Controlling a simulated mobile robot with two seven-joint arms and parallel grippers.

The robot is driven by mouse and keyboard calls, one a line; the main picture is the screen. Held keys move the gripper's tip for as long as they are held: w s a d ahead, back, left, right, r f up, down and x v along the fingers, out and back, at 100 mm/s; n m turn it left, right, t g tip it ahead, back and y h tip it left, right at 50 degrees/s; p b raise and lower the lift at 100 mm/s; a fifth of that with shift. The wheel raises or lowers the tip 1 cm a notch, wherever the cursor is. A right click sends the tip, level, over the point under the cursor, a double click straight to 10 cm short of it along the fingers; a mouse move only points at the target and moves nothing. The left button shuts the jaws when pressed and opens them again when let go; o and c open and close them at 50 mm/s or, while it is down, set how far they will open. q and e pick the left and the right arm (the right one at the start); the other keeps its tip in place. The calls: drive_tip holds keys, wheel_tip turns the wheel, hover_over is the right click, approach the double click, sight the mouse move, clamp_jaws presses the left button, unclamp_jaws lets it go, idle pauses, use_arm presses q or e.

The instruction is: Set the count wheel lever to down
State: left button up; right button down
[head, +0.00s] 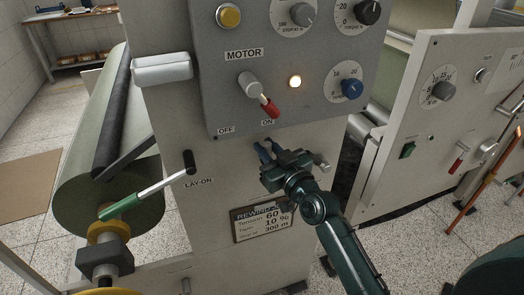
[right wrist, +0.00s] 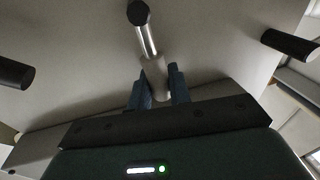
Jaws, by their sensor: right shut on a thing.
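The lever I take for the count wheel lever shows in the right wrist view (right wrist: 148,40), with a dark round pivot, a silver rod and a pale grip. My right gripper, also in the right wrist view (right wrist: 159,86), is shut on the pale grip, with a blue-grey finger on either side. In the head view my right gripper (head: 262,150) is close to the machine's front, below the motor switch, and hides most of that lever. A pale stub (head: 322,165) shows just right of the gripper; I cannot tell if it belongs to the lever. My left gripper is not in view.
The red-tipped motor lever (head: 262,95) points toward ON above the gripper. A green-handled lay-on lever (head: 150,190) slants down-left. A rewind sign (head: 262,222) is below. A second machine panel (head: 455,110) stands at right. Green roll (head: 105,180) at left.

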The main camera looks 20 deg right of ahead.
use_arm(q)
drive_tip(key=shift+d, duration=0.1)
use_arm(e)
drive_tip(key=shift+d+f+m+t, duration=0.15)
drive_tip(key=shift+d+m, duration=0.25)
drive_tip(key=shift+m, duration=0.35)
drive_tip(key=shift+d+m+t, duration=0.15)
drive_tip(key=shift+d+m, duration=0.25)
drive_tip(key=shift+m, duration=0.35)
drive_tip(key=c, duration=1.3)
unclamp_jaws()
drive_tip(key=shift+s+d, duration=0.1)
use_arm(q)
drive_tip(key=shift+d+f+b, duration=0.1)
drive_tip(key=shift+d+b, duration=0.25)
drive_tip(key=shift+b, duration=0.65)
use_arm(e)
drive_tip(key=shift+v, duration=6.5)
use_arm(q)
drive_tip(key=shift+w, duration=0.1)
